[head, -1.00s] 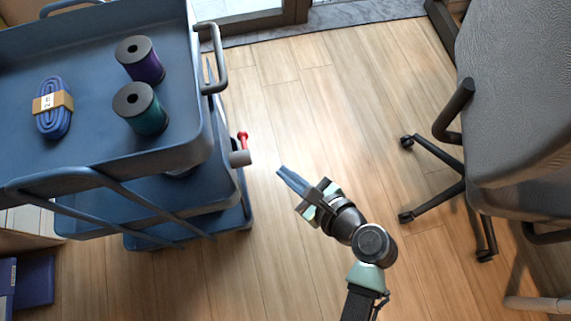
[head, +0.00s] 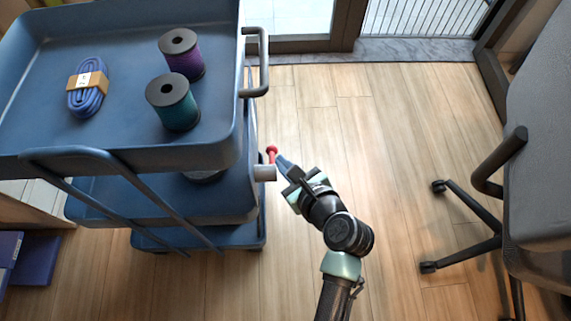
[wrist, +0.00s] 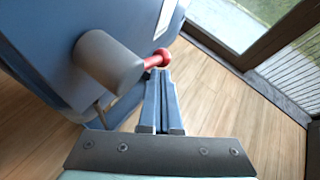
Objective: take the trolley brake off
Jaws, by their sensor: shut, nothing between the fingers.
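The blue trolley (head: 130,150) stands at the left of the head view. On its right side is a grey brake housing (head: 265,173) with a red lever ending in a round knob (head: 271,150). In the wrist view the grey housing (wrist: 108,62) is at upper left, and the red lever (wrist: 156,59) sticks out to the right of it. My gripper (head: 282,162) is shut and empty. Its fingertips (wrist: 160,72) are right by the red knob; I cannot tell whether they touch it.
A purple spool (head: 182,55), a teal spool (head: 173,103) and a blue cord bundle (head: 88,90) are on the trolley's top tray. A grey handle (head: 262,62) juts from its right side. A grey chair (head: 545,160) stands at right. The wooden floor (head: 390,130) between is clear.

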